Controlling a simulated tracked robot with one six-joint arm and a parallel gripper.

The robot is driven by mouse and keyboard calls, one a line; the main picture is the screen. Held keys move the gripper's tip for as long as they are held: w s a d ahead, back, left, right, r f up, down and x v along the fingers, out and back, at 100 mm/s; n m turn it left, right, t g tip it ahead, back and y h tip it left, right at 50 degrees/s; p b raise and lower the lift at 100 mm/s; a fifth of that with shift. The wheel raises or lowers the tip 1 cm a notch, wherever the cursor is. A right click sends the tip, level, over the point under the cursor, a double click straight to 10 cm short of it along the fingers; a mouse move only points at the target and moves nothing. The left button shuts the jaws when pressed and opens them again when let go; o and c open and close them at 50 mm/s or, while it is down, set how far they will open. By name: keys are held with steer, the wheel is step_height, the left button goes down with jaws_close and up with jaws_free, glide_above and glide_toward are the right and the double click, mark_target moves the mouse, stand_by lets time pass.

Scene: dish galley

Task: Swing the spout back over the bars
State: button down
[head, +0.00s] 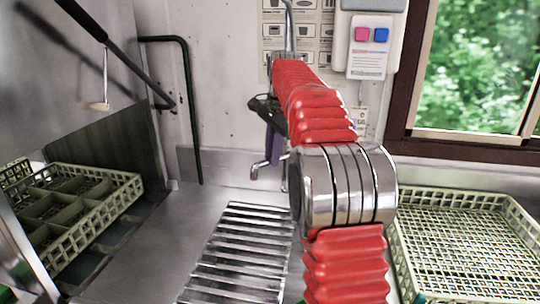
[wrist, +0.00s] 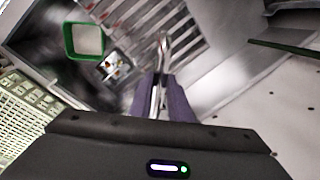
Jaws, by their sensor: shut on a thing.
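The chrome spout (wrist: 163,62) shows in the wrist view between the two purple fingers of my gripper (wrist: 162,92), which are shut on it. Its free end points away from my gripper, toward the steel bars (wrist: 183,38). In the head view, the bent end of the spout (head: 262,166) hangs below my gripper (head: 273,147), beyond the far end of the bars (head: 238,256) as I see it. My red arm hides part of the spout and the right side of the bars.
A pale green rack (head: 468,238) stands at right, and a divided rack (head: 75,208) sits at left beneath a raised metal hood. A dark green pipe (head: 190,105) runs down the wall. In the wrist view, a green-rimmed square thing (wrist: 70,40) lies near the basin.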

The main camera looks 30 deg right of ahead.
steer(key=shift+w+r, duration=0.1)
steer(key=shift+w, duration=0.15)
steer(key=c, duration=1.6)
jaws_free()
steer(key=shift+c, duration=0.2)
step_height(320, 180, up, 13)
steer(key=s, duration=0.2)
steer(key=shift+s, duration=0.35)
steer(key=shift+r, duration=0.2)
